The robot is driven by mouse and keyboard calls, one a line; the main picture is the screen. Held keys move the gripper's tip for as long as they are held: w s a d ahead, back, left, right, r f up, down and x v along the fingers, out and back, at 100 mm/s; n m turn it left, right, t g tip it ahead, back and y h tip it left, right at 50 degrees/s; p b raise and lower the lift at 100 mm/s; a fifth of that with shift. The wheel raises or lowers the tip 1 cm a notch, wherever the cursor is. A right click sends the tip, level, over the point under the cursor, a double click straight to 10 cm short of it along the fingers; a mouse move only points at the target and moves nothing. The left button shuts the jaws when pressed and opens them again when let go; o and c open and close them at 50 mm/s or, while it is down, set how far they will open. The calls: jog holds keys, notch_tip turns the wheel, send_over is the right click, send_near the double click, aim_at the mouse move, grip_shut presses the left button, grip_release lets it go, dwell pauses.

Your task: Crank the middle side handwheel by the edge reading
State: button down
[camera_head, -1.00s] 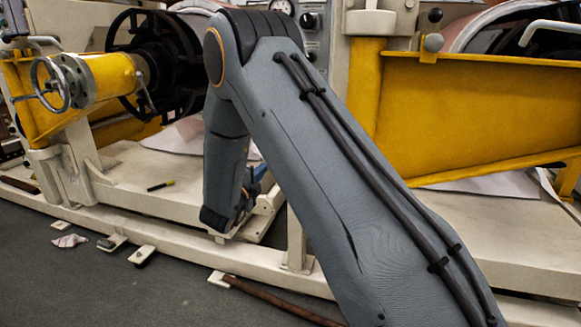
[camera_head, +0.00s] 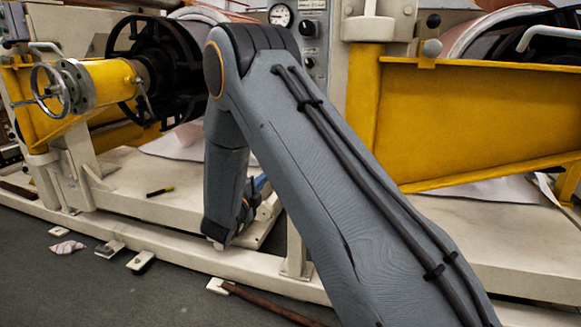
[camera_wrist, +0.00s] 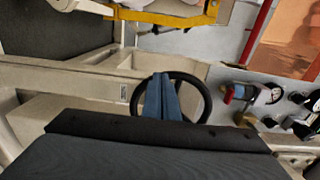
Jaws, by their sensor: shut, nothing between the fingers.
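A black handwheel (camera_wrist: 204,97) with a round rim shows in the middle of the wrist view. My gripper (camera_wrist: 160,76) is shut and empty. Its blue fingers lie across the wheel in the picture and hide part of the rim and hub; whether they touch it I cannot tell. In the head view, my arm hides this wheel, and only a bit of blue finger (camera_head: 260,184) shows beyond the wrist. A silver handwheel with a crank handle (camera_head: 64,90) is at the left on a yellow arm. A round white gauge (camera_head: 281,15) shows behind my elbow, and a gauge (camera_wrist: 274,94) shows right of the black wheel.
A large black spoked wheel (camera_head: 117,40) stands left of my elbow. A yellow beam (camera_head: 470,110) fills the right. A cream base rail (camera_head: 190,255) runs along the floor. A brown rod (camera_head: 270,303) and crumpled paper (camera_head: 66,248) lie on the grey floor (camera_head: 60,300).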

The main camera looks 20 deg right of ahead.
jog(key=p+v, duration=0.2)
jog(key=v, duration=0.7)
jog(key=shift+p, duration=0.4)
